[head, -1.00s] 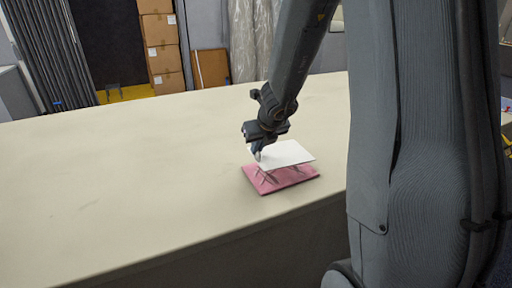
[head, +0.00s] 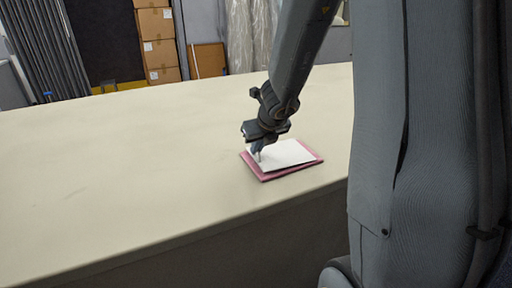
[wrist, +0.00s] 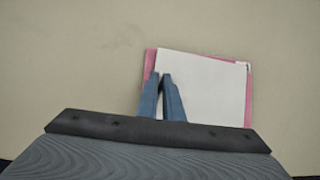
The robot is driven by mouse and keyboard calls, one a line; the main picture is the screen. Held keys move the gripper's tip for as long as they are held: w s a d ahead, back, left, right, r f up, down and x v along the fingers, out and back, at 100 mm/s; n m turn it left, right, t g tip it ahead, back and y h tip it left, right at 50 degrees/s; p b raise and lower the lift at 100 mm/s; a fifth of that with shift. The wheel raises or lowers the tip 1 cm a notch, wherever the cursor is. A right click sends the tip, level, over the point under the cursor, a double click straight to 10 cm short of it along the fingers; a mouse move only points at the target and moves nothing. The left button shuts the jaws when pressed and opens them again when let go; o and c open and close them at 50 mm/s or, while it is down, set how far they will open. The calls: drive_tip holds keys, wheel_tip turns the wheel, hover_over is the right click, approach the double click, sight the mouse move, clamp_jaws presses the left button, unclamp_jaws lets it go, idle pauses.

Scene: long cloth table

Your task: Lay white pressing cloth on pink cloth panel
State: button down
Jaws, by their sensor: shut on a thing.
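The white pressing cloth (head: 287,154) lies over most of the pink cloth panel (head: 266,176) on the table. In the wrist view the white cloth (wrist: 208,85) leaves pink (wrist: 248,105) showing along its left side, along part of the top and down its right edge. My gripper (head: 258,155) points down at the white cloth's left corner in the head view. Its blue fingers (wrist: 164,80) are close together and shut on the white cloth near its left edge. The pinched bit of cloth is hidden between the fingers.
The long beige table (head: 130,175) is bare to the left of the cloths. Its front edge lies a short way in front of them. Cardboard boxes (head: 158,45) stand on the floor beyond the table.

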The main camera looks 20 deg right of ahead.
idle(0.4)
drive_tip(key=c, duration=1.8)
unclamp_jaws()
drive_tip(key=shift+c, duration=0.2)
drive_tip(key=p+v, duration=0.5)
drive_tip(key=v, duration=0.3)
drive_tip(key=s+a+f+n+g+y, duration=0.2)
drive_tip(key=s+a+n, duration=0.6)
drive_tip(key=n, duration=1.1)
drive_tip(key=s+f+n+g+h, duration=0.1)
drive_tip(key=s+n+g, duration=0.2)
drive_tip(key=s+n, duration=0.6)
drive_tip(key=n, duration=0.7)
drive_tip(key=shift+s+n+h, duration=0.3)
drive_tip(key=shift+s+h, duration=0.05)
drive_tip(key=shift+h, duration=0.05)
